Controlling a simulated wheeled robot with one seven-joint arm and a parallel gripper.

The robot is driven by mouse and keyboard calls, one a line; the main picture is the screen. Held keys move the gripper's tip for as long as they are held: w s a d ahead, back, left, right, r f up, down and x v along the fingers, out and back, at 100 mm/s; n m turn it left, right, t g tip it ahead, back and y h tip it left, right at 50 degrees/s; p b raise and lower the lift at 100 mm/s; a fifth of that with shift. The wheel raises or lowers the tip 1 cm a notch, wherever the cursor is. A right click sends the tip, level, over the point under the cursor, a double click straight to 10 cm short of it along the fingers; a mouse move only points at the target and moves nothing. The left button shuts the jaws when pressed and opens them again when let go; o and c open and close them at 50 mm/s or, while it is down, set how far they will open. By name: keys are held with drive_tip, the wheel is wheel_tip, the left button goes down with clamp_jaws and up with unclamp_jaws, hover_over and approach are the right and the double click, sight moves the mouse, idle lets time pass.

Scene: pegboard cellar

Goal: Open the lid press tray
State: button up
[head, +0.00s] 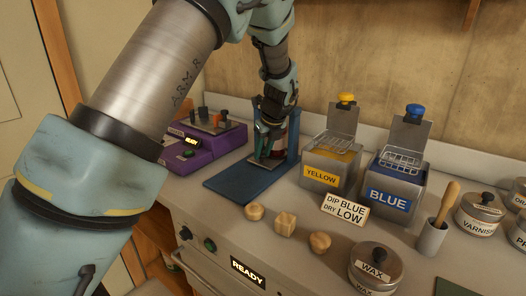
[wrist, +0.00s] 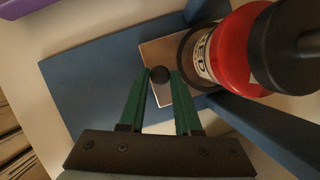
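The lid press is blue, with a flat base (head: 229,185) and an upright at its back. It also shows in the wrist view (wrist: 105,75). Its tray is a bare metal plate (wrist: 155,50) with a round black knob (wrist: 160,75). A red container labelled RED (wrist: 228,52) stands at the plate's far end, under a dark round press part (wrist: 288,45). My gripper (wrist: 161,73) has its green fingers close on both sides of the knob, seemingly touching it. In the head view my gripper (head: 265,152) is low over the base and hides most of the tray.
A purple machine (head: 205,145) stands left of the press. YELLOW (head: 328,175) and BLUE (head: 390,199) dip tanks with raised lids stand to the right. A DIP BLUE DRY LOW sign (head: 345,208), several wooden knobs (head: 285,223) and a WAX tin (head: 375,268) are in front.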

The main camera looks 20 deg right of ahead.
clamp_jaws()
idle(0.9)
